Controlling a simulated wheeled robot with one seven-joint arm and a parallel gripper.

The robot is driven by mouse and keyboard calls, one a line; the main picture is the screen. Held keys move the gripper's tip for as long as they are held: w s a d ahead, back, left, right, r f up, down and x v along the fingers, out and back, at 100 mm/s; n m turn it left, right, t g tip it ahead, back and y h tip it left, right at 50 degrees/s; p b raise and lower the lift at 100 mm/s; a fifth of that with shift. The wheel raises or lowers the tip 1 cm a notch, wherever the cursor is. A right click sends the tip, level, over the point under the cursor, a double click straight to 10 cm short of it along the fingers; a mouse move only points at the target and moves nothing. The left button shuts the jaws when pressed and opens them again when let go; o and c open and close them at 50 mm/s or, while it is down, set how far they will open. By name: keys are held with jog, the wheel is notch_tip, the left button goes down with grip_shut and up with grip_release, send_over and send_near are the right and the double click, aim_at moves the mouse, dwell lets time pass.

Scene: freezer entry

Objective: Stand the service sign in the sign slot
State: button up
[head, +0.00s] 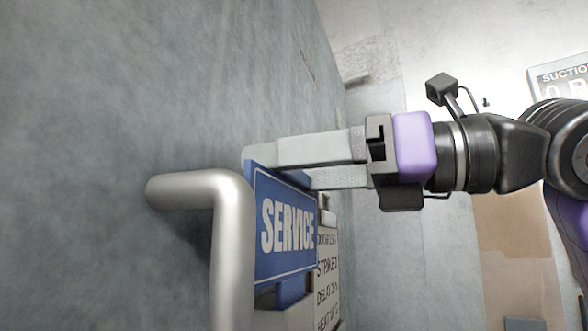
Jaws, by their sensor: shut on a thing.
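The service sign (286,228) is a blue plate with a white border and the white word SERVICE, upright beside the grey wall. My gripper (282,168) comes in from the right and is shut on the sign's upper edge, one finger on each side. A blue piece (293,291) shows just under the sign's lower edge. I cannot tell if it is the sign slot or part of the sign, nor whether the sign touches it. The slot is not clearly seen.
A thick metal bar handle (232,240) bends out from the wall (120,120) close left of the sign. A pale panel with black text (328,270) stands behind and right of it.

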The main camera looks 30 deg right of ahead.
jog(key=shift+f+b, duration=0.8)
jog(key=shift+b, duration=0.1)
dwell(0.5)
jog(key=o, duration=1.1)
jog(key=b+v, duration=0.2)
jog(key=v, duration=0.5)
jog(key=shift+s+d, duration=0.25)
jog(key=shift+d, duration=0.05)
